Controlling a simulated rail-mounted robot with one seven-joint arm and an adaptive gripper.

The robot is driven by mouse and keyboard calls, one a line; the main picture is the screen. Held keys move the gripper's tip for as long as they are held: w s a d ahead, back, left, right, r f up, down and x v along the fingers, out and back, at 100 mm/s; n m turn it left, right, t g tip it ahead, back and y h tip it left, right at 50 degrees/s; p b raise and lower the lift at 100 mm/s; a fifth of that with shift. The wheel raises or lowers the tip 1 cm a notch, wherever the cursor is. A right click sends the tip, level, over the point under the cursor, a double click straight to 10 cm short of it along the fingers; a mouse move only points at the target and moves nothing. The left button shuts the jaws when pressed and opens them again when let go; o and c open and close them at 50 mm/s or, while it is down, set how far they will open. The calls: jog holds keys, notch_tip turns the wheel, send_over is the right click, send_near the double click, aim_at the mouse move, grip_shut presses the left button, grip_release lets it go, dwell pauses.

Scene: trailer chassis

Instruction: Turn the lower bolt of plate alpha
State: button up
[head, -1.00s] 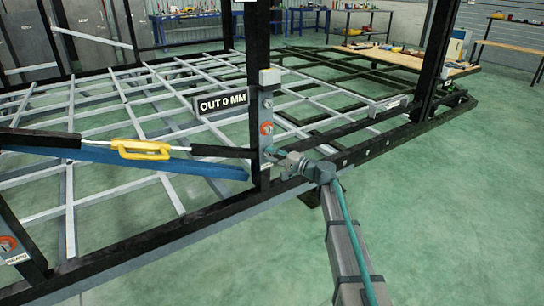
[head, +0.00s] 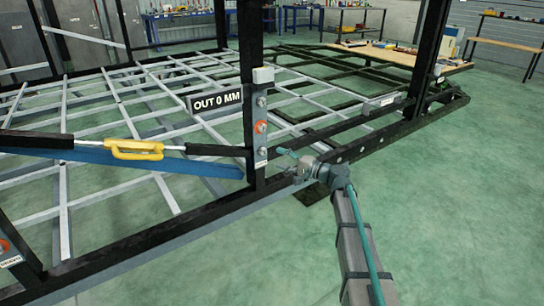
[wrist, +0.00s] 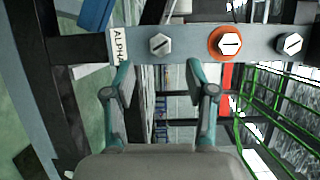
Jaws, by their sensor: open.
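Plate alpha (head: 261,138) is a grey upright strip on a black post, with three bolts in a column. The lower bolt (head: 262,152) is plain silver. In the wrist view, the plate runs sideways across the top, and the lower bolt (wrist: 160,44) is a hex head with a slanted dark mark, beside the ALPHA label (wrist: 116,46). The middle bolt (wrist: 229,44) has an orange ring; the upper bolt (wrist: 290,43) is plain. My gripper (wrist: 160,80) is open and empty, its fingers either side of the lower bolt's line but short of it. In the head view, my gripper (head: 290,162) is right of the plate.
An "OUT 0 MM" sign (head: 215,102) is left of the post. A yellow-handled turnbuckle (head: 136,149) and blue bar (head: 150,165) meet the post from the left. The black chassis rail (head: 160,232) runs below. Green floor lies open at right.

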jog(key=v, duration=0.5)
jog(key=shift+s+d, duration=0.1)
